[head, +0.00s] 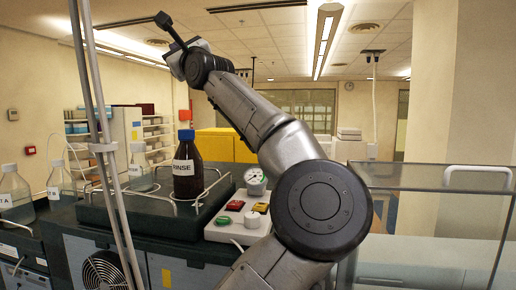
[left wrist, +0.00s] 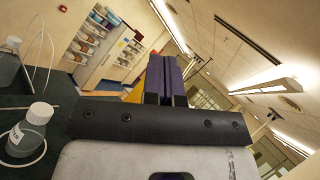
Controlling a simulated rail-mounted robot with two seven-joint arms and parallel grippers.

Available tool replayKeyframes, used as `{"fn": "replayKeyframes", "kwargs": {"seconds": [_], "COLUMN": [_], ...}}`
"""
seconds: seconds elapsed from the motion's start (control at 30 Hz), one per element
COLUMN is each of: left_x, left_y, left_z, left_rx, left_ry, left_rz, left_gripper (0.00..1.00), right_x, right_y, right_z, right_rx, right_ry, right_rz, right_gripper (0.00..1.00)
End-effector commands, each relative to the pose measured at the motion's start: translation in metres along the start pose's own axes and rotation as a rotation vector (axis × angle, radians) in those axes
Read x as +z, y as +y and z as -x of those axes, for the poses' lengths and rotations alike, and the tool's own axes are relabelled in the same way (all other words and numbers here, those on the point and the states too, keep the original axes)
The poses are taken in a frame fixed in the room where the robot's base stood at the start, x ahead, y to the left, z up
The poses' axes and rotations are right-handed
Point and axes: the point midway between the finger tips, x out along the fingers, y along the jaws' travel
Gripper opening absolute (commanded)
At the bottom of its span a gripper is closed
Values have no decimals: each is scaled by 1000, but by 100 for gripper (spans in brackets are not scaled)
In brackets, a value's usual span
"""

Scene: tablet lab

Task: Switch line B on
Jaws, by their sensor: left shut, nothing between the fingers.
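A white control box (head: 238,232) stands right of the RINSE bottle, with a round gauge (head: 256,179) at its back. On it are a red switch (head: 235,205), a green switch (head: 223,221), a yellow part (head: 262,207) and a white knob (head: 252,220). I cannot read which control is line B. My arm passes in front of the box's right side and may hide part of it. My left gripper (head: 163,20) is raised high at upper left, far above the box; its shut fingers also show in the left wrist view (left wrist: 172,75). My right gripper is not in view.
A brown RINSE bottle (head: 187,168) with a blue cap stands in a dark railed tray (head: 110,215). Clear bottles (head: 14,190) stand at left; one shows in the wrist view (left wrist: 27,135). Thin metal poles (head: 103,147) rise at left. A glass enclosure (head: 430,178) stands at right.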

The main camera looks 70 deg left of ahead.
Motion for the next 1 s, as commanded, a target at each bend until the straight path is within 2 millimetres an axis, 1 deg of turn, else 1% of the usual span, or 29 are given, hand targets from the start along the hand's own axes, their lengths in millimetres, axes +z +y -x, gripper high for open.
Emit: {"fn": "replayKeyframes", "kwargs": {"seconds": [0.03,0.13,0.2,0.27,0.3,0.4,0.47,0.5,0.57,0.73,0.87,0.9,1.0], "left_x": [-17,-53,-76,-94,-106,-131,-143,-149,-158,-174,-178,-177,-173], "left_y": [-5,-11,-15,-19,-21,-26,-28,-30,-31,-30,-24,-22,-18], "left_z": [2,10,19,28,36,57,71,81,97,145,180,190,212], "left_rx": [29,114,186,255,305,447,542,609,718,1077,1383,1476,1692], "left_ry": [76,233,338,424,479,606,672,712,764,862,863,850,782], "left_rz": [78,243,351,439,497,628,701,746,811,955,1026,1040,1061], "left_gripper": [0,0,0,0,0,0,0,0,0,0,0,0,0], "right_x": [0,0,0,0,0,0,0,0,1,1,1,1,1], "right_y": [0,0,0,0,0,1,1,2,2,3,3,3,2], "right_z": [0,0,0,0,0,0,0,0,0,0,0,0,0], "right_rx": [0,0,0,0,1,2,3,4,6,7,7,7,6], "right_ry": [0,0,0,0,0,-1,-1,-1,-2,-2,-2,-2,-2], "right_rz": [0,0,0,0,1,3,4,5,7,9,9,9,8], "right_gripper": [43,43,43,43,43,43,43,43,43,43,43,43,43]}}
